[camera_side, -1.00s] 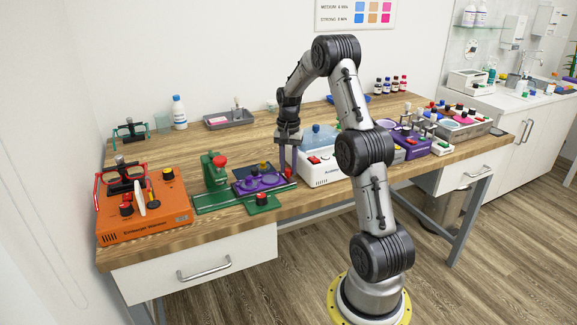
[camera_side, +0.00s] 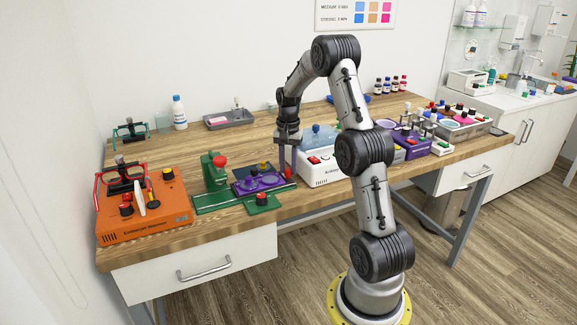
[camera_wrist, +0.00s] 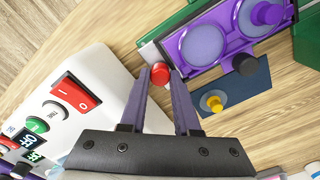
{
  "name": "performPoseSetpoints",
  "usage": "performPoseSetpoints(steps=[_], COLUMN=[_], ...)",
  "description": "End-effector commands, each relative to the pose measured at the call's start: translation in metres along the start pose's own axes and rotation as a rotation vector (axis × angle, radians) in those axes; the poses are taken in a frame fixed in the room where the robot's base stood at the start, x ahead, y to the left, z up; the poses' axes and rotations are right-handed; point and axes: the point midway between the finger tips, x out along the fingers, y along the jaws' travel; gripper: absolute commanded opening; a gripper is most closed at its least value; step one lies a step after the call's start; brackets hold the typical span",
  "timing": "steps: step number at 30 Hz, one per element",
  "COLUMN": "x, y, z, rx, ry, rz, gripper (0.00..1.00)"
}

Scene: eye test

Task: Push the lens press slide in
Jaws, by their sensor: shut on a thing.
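The lens press has a green base (camera_side: 213,203) and a green upright (camera_side: 212,175) with a red knob on top, left of my gripper (camera_side: 288,172). The purple slide (camera_side: 246,187), with two round lens wells, lies to the right of the upright. It also shows in the wrist view (camera_wrist: 231,45). A red knob (camera_wrist: 160,73) at the slide's near end sits between my fingertips (camera_wrist: 162,76). My gripper points down and is shut on this knob. The fingers partly hide the knob in the side view.
A white device with a red rocker switch (camera_wrist: 76,92) stands close to my fingers; it is right of them in the side view (camera_side: 318,172). A dark blue plate (camera_wrist: 240,88) with small knobs lies beside the slide. An orange warmer (camera_side: 150,215) with red glasses stands at far left.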

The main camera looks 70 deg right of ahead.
Motion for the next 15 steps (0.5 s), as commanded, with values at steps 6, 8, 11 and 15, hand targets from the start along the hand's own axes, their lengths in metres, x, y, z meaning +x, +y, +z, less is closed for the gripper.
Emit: performPoseSetpoints(steps=[6,8,11,15], x=[-0.001,-0.002,-0.002,-0.002], y=[-0.037,-0.048,-0.061,-0.070], z=[0.028,0.036,0.048,0.054], rx=[-0.007,-0.007,-0.005,-0.002], ry=[0.002,0.002,0.002,0.002], rz=[-0.003,-0.003,-0.003,-0.003], gripper=[0.00,0.00,0.00,0.00])
